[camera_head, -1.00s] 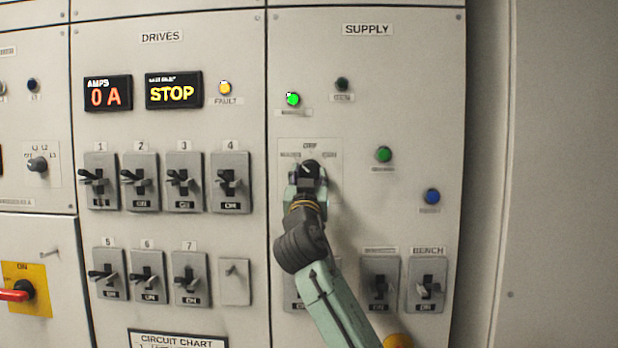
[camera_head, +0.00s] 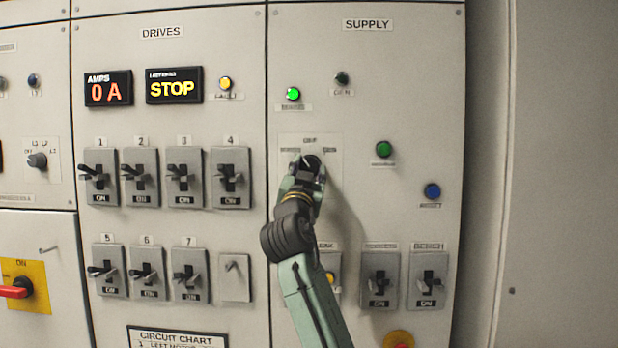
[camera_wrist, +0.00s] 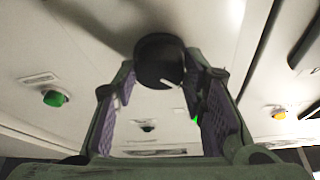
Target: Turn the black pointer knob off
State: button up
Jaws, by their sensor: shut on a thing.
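The black pointer knob (camera_head: 313,161) is on the SUPPLY panel, on a pale plate with OFF lettered at the top and a small label on each side. Its white mark appears to point up and left, toward the left label rather than straight at OFF. My gripper (camera_head: 305,170) reaches it from below and is shut on it, tilted to the left. In the wrist view the round dark knob (camera_wrist: 160,61) sits between the purple-padded fingers (camera_wrist: 165,90), its white mark at its lower edge. The fingers hide part of the knob in the head view.
A lit green lamp (camera_head: 293,94) is above left of the knob; a green button (camera_head: 384,149) and a blue button (camera_head: 432,190) are to its right. Switches (camera_head: 230,178) line the DRIVES panel at left, and more switches (camera_head: 380,280) are below right.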

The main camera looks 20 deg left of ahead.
jog(key=m+h, duration=0.1)
jog(key=m, duration=0.2)
jog(key=m+h, duration=0.1)
jog(key=m, duration=0.1)
jog(key=shift+a+h+b, duration=0.3)
jog(key=shift+b, duration=0.05)
jog(key=shift+r+m+g+h, duration=0.1)
jog(key=shift+m+g+h, duration=0.3)
jog(key=shift+m, duration=0.8)
jog(key=shift+r+m+g+h, duration=0.1)
jog(key=shift+m+h, duration=0.5)
jog(key=shift+m, duration=0.6)
jog(key=o, duration=1.2)
jog(key=shift+c, duration=0.2)
jog(key=shift+s, duration=0.1)
jog(key=v, duration=1.2)
